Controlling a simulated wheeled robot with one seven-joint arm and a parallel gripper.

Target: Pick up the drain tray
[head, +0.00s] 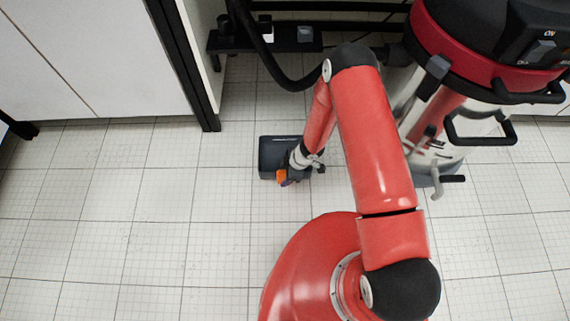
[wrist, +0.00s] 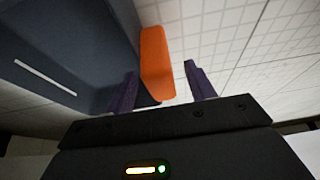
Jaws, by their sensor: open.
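The drain tray (head: 270,157) is a dark blue-grey box with a thin white line on top. It lies on the tiled floor in the head view and fills the upper left of the wrist view (wrist: 60,40). Its orange handle (wrist: 155,62) sticks out from one side. My gripper (wrist: 162,70) is open, with two purple fingers. In the wrist view the handle lies between the fingertips, closer to the left finger. I cannot tell whether that finger touches it. In the head view my wrist covers part of the tray's right side.
A red and black vacuum drum (head: 485,45) on a steel base stands to the right of my arm. A black hose (head: 270,60) runs behind the tray. A white cabinet (head: 90,60) with a black post (head: 190,70) stands at the left. The floor left of the tray is clear.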

